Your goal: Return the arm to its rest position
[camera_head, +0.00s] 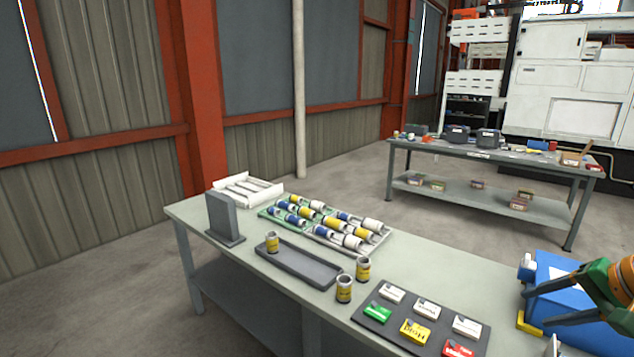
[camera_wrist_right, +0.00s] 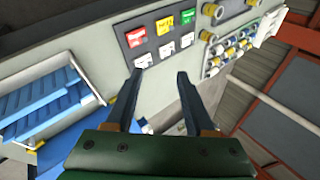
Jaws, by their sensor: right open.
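My right gripper (camera_head: 556,304) comes in at the right edge of the head view, above the right end of the workbench and in front of a blue bin (camera_head: 560,272). Its two dark fingers are spread apart with nothing between them. In the right wrist view the gripper (camera_wrist_right: 157,88) is also open and empty, with a strip of bench beyond its fingertips. My left gripper is not in either view.
The workbench (camera_head: 215,222) bears a dark card mat (camera_head: 398,312) with coloured labels, a grey tray (camera_head: 297,264), yellow cans (camera_head: 344,289), a rack of cylinders (camera_head: 378,245) and a white tray (camera_head: 222,188). A second table (camera_head: 480,155) stands behind.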

